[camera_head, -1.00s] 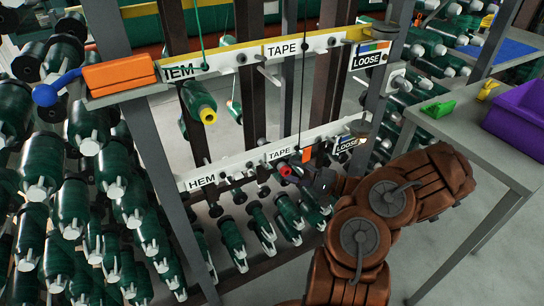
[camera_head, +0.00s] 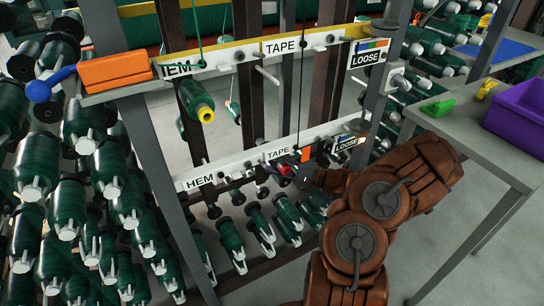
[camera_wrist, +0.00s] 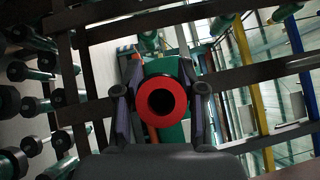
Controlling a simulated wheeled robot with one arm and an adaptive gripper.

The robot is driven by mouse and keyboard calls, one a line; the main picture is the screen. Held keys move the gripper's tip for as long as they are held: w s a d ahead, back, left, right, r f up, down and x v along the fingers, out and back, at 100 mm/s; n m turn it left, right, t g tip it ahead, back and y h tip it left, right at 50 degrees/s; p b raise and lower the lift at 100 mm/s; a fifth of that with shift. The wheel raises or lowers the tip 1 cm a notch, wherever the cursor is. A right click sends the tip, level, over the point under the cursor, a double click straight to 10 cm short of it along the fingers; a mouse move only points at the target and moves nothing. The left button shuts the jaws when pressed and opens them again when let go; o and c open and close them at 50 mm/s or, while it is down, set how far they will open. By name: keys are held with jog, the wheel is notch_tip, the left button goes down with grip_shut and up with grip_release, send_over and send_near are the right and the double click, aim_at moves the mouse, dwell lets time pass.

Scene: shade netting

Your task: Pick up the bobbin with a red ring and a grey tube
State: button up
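A bobbin with a red ring (camera_wrist: 143,88) faces the wrist camera, its green body (camera_wrist: 172,134) behind the ring. The tube opening inside the ring looks dark; its grey colour is hard to tell. In the head view, the red ring (camera_head: 284,169) shows small at the lower rail, below the TAPE label. My gripper (camera_wrist: 162,106) is open, with one finger on each side of the bobbin; contact is not clear. In the head view, my gripper (camera_head: 302,174) is close beside the ring at its right, and its fingers are partly hidden.
A lower rail (camera_head: 230,169) carries HEM, TAPE and LOOSE labels, with several green bobbins hanging below. A yellow-ringed bobbin (camera_head: 197,101) hangs from the upper rail. Dark bars cross close around my gripper. A purple bin (camera_head: 520,108) stands on the table at right.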

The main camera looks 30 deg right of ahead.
grip_shut()
jog(key=shift+r, duration=0.1)
dwell(0.4)
